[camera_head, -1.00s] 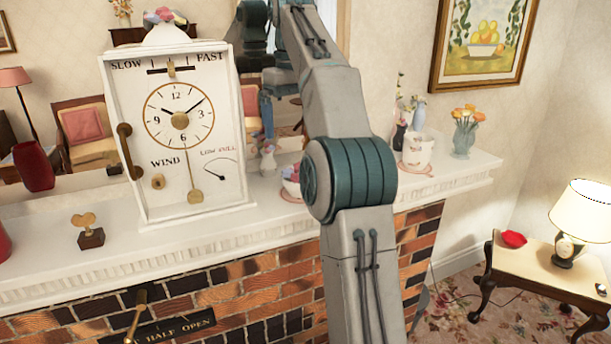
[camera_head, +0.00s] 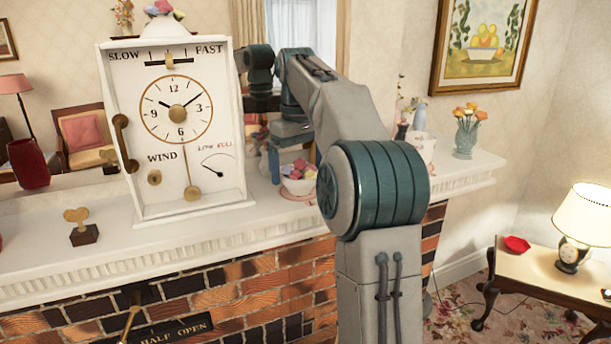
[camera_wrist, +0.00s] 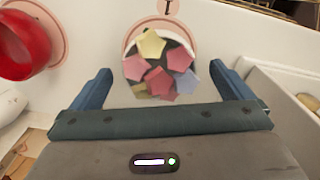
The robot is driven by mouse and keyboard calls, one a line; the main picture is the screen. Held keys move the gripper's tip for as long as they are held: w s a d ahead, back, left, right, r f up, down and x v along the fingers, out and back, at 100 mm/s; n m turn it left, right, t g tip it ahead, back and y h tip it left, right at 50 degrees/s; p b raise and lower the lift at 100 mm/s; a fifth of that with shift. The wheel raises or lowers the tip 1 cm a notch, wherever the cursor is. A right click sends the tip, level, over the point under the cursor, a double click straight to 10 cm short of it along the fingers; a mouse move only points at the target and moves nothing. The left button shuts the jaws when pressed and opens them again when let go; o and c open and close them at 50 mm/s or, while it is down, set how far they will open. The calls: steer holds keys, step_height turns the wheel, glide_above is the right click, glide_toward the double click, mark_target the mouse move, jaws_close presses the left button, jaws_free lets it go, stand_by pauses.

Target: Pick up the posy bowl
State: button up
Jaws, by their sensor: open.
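The posy bowl (camera_head: 298,187) is a small white bowl of pink, yellow and mauve flowers on the mantel, right of the clock. In the wrist view the bowl (camera_wrist: 152,66) sits upper centre on a pink round marking, seen from above. My gripper (camera_head: 292,160) is open above and around it in the head view, its blue fingers pointing down. In the wrist view my gripper (camera_wrist: 160,72) has one finger left and one right of the flowers, with gaps on both sides. It holds nothing. My arm covers the mantel just right of the bowl.
The white clock (camera_head: 180,120) stands close left of the bowl. A red vessel (camera_wrist: 25,45) stands beside the bowl in the wrist view. Further right on the mantel are a white cup (camera_head: 421,148) and a flower vase (camera_head: 466,140). The mantel's front edge is near.

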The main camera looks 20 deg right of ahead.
steer(key=shift+f, duration=1)
steer(key=c, duration=1.2)
steer(key=shift+o, duration=0.2)
steer(key=shift+r, duration=0.15)
